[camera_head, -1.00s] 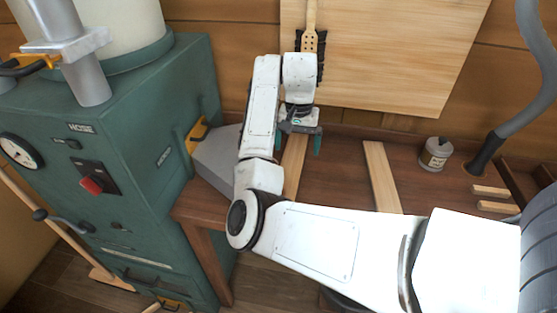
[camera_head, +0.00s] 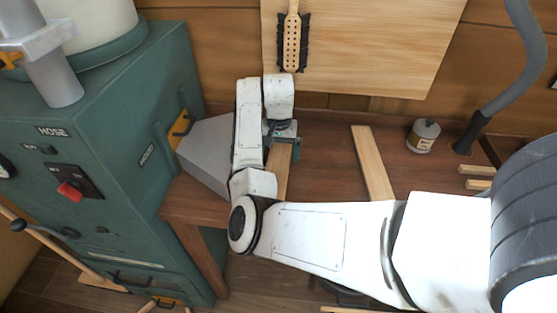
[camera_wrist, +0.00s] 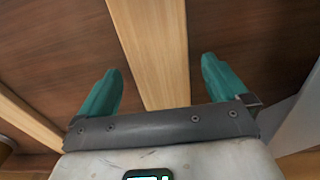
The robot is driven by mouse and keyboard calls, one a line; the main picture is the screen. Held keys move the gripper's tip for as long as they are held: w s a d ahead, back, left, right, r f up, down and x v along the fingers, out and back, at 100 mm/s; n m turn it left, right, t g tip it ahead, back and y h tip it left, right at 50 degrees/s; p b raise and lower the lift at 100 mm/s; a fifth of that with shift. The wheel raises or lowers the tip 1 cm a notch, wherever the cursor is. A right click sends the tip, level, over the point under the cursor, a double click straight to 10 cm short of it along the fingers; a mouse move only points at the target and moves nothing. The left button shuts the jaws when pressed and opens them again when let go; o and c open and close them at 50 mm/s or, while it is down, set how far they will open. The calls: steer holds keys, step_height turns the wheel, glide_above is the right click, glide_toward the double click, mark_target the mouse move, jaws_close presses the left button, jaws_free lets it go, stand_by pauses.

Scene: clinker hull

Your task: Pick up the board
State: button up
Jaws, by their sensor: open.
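A pale wooden board (camera_head: 283,182) lies lengthwise on the brown bench (camera_head: 325,165), partly hidden by my arm. In the wrist view the board (camera_wrist: 155,45) runs between the two green fingers of my gripper (camera_wrist: 161,68). The fingers are apart, with a gap between each finger and the board. In the head view my gripper (camera_head: 284,148) is over the far part of this board, and one finger shows clearly. A second similar board (camera_head: 372,165) lies to its right and also shows at the left of the wrist view (camera_wrist: 25,118).
A green machine (camera_head: 110,170) with a grey chute (camera_head: 208,150) stands close on the left. A small bottle (camera_head: 423,135), a grey hose (camera_head: 510,85) and short wood pieces (camera_head: 478,184) are to the right. A large wooden panel (camera_head: 385,50) hangs behind, with a brush-like tool (camera_head: 292,42).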

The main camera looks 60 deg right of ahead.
steer(key=shift+f, duration=0.6)
steer(key=c, duration=1.2)
steer(key=shift+r, duration=0.1)
steer(key=shift+c, duration=0.2)
